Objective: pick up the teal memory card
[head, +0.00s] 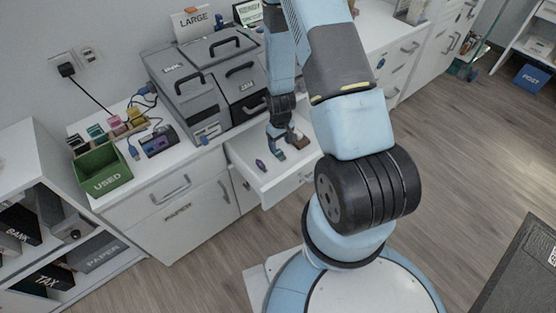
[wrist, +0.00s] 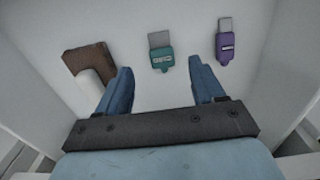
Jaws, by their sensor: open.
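The teal memory card (wrist: 161,55), a small teal body with a grey metal end, lies flat on the white drawer floor in the wrist view. It sits just beyond my gripper (wrist: 160,80), roughly centred between the two blue fingertips. The fingers are open with nothing between them. In the head view my gripper (head: 277,146) reaches down into the open drawer (head: 268,190); I cannot tell the teal card apart from the blue fingers there.
A similar purple stick (wrist: 225,48) lies to the right of the teal card; it also shows in the head view (head: 261,165). A brown block with a white part (wrist: 88,62) lies to the left, close to the left finger. Drawer walls stand on both sides.

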